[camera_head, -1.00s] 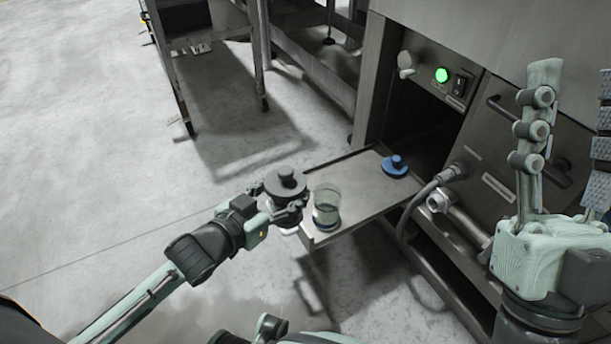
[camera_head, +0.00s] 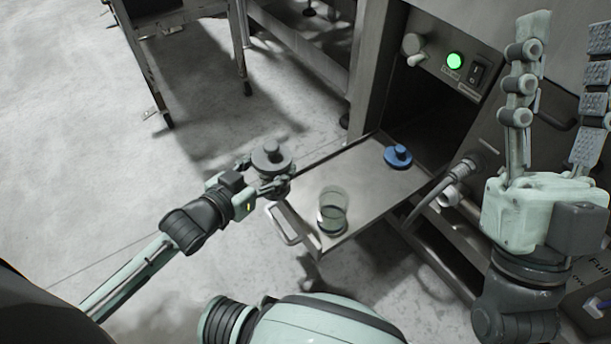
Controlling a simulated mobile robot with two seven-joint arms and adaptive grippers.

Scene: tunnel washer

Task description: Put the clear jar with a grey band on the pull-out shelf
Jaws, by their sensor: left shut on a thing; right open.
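The pull-out shelf (camera_head: 378,188) is a grey metal tray extending from the machine. A clear open jar (camera_head: 332,212) stands upright near its front edge, with a dark greyish band around its lower part. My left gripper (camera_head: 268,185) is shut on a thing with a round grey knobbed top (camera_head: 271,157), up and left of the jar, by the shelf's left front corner. The held thing's lower part is mostly hidden by the fingers, so I cannot tell whether it is a lid or a lidded jar. My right gripper (camera_head: 560,105) is open and empty at the right, fingers up.
A blue knobbed lid (camera_head: 398,156) lies at the shelf's back. The shelf's middle is clear. A handle (camera_head: 285,226) sticks out at its front. The machine panel (camera_head: 450,65) with a green light and a hose (camera_head: 440,182) are to the right. A metal table (camera_head: 185,25) stands behind.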

